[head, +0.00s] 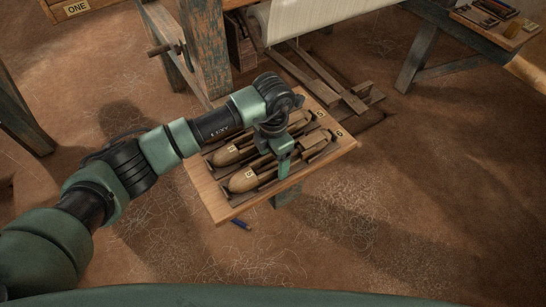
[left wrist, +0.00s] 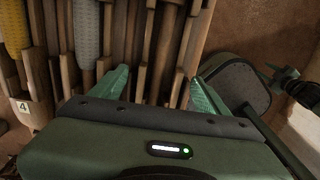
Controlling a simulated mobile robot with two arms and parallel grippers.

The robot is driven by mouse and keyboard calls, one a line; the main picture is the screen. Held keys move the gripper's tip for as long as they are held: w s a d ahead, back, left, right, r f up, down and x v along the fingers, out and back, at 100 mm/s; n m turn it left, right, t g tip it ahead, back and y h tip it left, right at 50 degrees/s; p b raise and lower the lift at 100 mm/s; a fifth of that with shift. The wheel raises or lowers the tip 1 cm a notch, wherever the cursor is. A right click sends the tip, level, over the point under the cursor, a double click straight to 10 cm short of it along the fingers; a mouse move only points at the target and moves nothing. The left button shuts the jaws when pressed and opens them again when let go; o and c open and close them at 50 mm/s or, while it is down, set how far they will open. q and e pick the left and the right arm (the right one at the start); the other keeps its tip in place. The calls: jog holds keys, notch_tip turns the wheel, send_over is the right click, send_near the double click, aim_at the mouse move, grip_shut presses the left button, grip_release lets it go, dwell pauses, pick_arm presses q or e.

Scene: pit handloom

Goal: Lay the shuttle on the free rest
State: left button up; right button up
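A wooden board (head: 340,150) carries dark rests with brown, pointed wooden shuttles lying side by side. The far shuttle (head: 228,155) and the near shuttle (head: 245,181) are partly covered by my arm. My left gripper (head: 284,172) points down over the near part of the board. In the left wrist view its two green fingers (left wrist: 158,92) stand apart, with wooden slats below and no shuttle seen held between them. A yellow yarn winding (left wrist: 14,25) and a grey one (left wrist: 87,30) show to the left there. Which rest is free is unclear.
The loom's post (head: 205,45) and white cloth (head: 300,20) stand behind. A side table (head: 500,30) holds small items at upper right. A green and dark part (left wrist: 288,78) shows in the left wrist view.

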pick_arm(q)
jog(key=shift+r, duration=0.1)
notch_tip(320, 180, up, 8)
jog(key=p, duration=0.4)
jog(key=shift+p, duration=0.4)
jog(key=shift+d, duration=0.1)
